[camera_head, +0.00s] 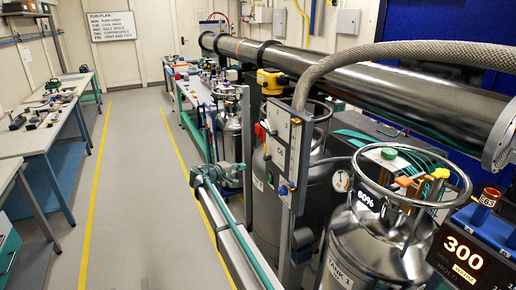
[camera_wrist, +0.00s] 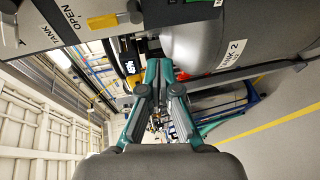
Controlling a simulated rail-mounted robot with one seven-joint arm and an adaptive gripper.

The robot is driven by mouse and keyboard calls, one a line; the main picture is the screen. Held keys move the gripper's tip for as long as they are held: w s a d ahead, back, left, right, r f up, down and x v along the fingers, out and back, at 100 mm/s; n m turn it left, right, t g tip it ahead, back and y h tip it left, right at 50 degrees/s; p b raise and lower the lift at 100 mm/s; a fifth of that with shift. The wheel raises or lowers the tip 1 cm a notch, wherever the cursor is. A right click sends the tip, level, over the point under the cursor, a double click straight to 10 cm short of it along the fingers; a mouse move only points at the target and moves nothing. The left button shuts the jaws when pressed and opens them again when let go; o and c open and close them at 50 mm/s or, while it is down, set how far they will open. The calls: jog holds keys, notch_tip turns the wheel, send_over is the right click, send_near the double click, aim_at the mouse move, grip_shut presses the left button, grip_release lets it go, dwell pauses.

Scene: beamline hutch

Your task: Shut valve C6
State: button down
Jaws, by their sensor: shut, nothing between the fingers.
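No label reading C6 is legible in either view, so I cannot tell which valve it is. In the head view an upright grey panel (camera_head: 277,150) carries small coloured handles, including a blue knob (camera_head: 284,190). In the wrist view an orange handle (camera_wrist: 102,21) sits on a grey plate (camera_wrist: 85,30) marked OPEN and TANK. My gripper (camera_wrist: 159,64) is shut and empty, its teal fingers together below that plate and apart from the orange handle. It also shows small in the head view, left of the upright panel.
A steel tank (camera_head: 375,235) with a ring handle and green, orange and yellow valve parts stands at right. A braided hose (camera_head: 400,52) arches above. The aisle floor (camera_head: 135,170) at left is clear. TANK 2 (camera_wrist: 205,35) shows in the wrist view.

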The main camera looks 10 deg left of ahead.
jog(key=w+a+r+t+h, duration=0.1)
jog(key=w+r, duration=0.3)
jog(key=shift+n+t+h, duration=0.3)
jog(key=shift+t, duration=0.1)
jog(key=w+d+p, duration=0.1)
jog(key=d+p, duration=0.1)
jog(key=w+d+r+p, duration=0.1)
jog(key=w+d+p, duration=0.1)
jog(key=d, duration=0.1)
jog(key=w+d+p, duration=0.1)
jog(key=d+p, duration=0.1)
jog(key=shift+w+d+r, duration=0.15)
jog(key=shift+d+r, duration=0.1)
jog(key=shift+d, duration=0.15)
jog(key=shift+s+d+f+p, duration=0.2)
jog(key=shift+s+d+p, duration=0.05)
jog(key=shift+p, duration=0.05)
jog(key=shift+f+b, duration=0.1)
jog(key=shift+b, duration=0.4)
